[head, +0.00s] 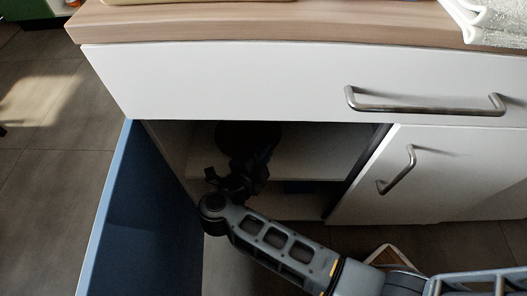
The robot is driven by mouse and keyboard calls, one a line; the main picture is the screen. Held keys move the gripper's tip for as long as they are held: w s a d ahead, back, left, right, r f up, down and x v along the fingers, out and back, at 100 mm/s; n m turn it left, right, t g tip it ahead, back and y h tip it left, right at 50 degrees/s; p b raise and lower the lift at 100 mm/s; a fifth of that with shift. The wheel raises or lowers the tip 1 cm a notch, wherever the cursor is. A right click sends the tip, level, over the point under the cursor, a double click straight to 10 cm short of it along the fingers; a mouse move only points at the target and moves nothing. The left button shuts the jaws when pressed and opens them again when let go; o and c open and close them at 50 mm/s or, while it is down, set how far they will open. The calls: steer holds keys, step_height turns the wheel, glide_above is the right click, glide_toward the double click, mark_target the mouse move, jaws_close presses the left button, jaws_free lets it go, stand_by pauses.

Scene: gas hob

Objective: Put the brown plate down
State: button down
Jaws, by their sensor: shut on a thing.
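A dark round shape, the brown plate (247,136), shows in the head view inside the open cabinet, just beyond my gripper. In the shade its colour looks almost black. My gripper (250,168) reaches into the left part of the cabinet and is shut on the plate's near side. My wrist hides the plate's near edge, and the fingertips are hard to make out. The plate is over the white shelf (310,166). I cannot tell whether it touches the shelf.
An open blue-faced door (135,225) stands left of my arm. A closed white drawer (250,80) lies above the opening, and a closed white door (425,170) is to the right. Below is another compartment (300,203). The shelf's right part is bare.

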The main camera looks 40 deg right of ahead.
steer(key=shift+f, duration=0.5)
steer(key=c, duration=1.3)
jaws_free()
steer(key=shift+o, duration=0.5)
steer(key=shift+s+f, duration=0.1)
steer(key=shift+f, duration=0.05)
steer(key=shift+s+f, duration=0.1)
steer(key=shift+r, duration=0.3)
steer(key=r+p+v, duration=0.1)
steer(key=p+v, duration=0.1)
steer(key=v, duration=1)
